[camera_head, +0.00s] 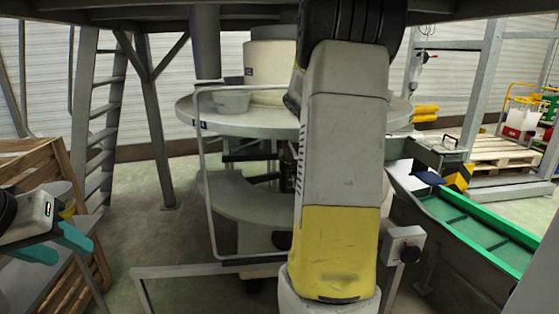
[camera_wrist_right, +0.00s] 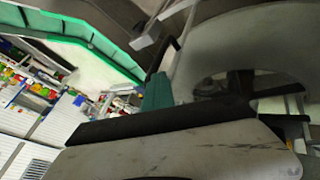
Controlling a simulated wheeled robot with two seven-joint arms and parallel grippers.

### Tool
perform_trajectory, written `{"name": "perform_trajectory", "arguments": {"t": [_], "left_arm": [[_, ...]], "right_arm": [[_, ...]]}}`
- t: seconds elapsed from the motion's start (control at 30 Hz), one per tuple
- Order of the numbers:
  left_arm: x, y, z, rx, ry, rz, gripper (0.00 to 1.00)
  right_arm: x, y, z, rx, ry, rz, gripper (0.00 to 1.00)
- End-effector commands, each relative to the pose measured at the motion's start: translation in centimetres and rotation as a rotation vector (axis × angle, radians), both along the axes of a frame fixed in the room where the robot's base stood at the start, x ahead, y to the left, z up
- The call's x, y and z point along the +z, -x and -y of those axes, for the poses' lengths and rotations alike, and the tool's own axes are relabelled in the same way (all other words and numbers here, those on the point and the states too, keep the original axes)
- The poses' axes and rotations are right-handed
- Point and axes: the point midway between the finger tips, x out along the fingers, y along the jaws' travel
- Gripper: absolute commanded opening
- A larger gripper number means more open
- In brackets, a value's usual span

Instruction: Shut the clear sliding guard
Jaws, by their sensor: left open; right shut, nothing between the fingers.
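The clear guard shows in the head view as a pale thin frame (camera_head: 204,185) with a see-through pane, standing in front of the round grey machine table (camera_head: 190,110). My right arm covers the middle of the view, so the guard's right side is hidden, and how far it stands open I cannot tell. My right gripper (camera_wrist_right: 157,92) shows in the wrist view as teal fingers, shut and empty, near a pale bar and a dark bent piece; contact is unclear. My left gripper (camera_head: 58,246) is open and empty at the far left, away from the guard.
A green-edged conveyor (camera_head: 476,232) runs along the right. A grey control box (camera_head: 404,244) on a post stands right of my right arm. A low grey rail (camera_head: 200,271) crosses the front.

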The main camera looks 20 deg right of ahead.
Motion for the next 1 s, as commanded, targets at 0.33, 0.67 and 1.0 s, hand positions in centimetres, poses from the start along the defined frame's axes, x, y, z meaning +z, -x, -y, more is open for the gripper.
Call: {"name": "perform_trajectory", "arguments": {"t": [0.33, 0.67, 1.0], "left_arm": [[0.0, 0.0, 0.0, 0.000, 0.000, 0.000, 0.41], [0.0, 0.0, 0.0, 0.000, 0.000, 0.000, 0.41], [0.0, 0.0, 0.0, 0.000, 0.000, 0.000, 0.41]], "right_arm": [[0.0, 3.6, 10.6, -0.009, 0.002, -0.002, 0.00], [0.0, 5.0, 15.4, -0.004, 0.001, 0.000, 0.00], [0.0, 5.3, 16.3, -0.002, 0.002, -0.001, 0.00]]}}
